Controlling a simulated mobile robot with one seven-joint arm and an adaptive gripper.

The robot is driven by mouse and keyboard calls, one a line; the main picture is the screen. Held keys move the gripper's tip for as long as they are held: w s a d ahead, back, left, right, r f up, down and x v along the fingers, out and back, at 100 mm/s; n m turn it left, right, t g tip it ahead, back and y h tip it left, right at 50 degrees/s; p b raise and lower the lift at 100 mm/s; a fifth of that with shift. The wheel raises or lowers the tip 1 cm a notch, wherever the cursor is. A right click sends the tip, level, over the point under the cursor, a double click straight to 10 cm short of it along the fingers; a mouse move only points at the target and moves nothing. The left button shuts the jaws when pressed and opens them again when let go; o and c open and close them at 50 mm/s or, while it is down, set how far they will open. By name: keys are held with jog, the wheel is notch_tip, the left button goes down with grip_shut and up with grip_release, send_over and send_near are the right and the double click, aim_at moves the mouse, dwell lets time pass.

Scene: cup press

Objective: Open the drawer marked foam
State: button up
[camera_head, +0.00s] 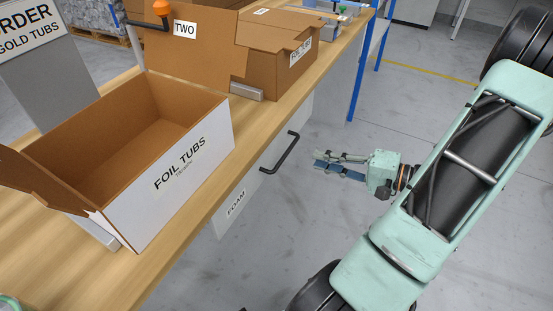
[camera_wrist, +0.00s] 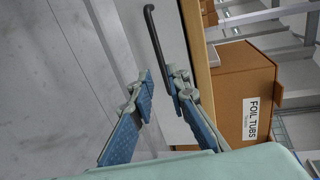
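The drawer marked FOAM (camera_head: 258,184) is a pale front under the wooden table's edge, with its label (camera_head: 236,203) at the near end. It looks closed. Its black bar handle (camera_head: 281,155) sticks out from the front. My gripper (camera_head: 317,161) is to the right of the handle, pointing at it, with a small gap between. In the wrist view the handle (camera_wrist: 154,38) runs ahead of and between my open fingertips (camera_wrist: 160,76). Nothing is held. The handle's lower end is partly hidden by a finger in that view.
The wooden table (camera_head: 185,221) carries an open FOIL TUBS box (camera_head: 200,157) near its edge and another cardboard box (camera_head: 272,72) farther back. A blue table leg (camera_head: 359,72) stands beyond the handle. The grey floor around my arm is clear.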

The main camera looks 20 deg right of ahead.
aim_at(287, 152)
jog(key=b+x, duration=0.2)
jog(key=x, duration=0.8)
jog(key=shift+w+a, duration=0.3)
jog(key=shift+c, duration=0.6)
grip_shut()
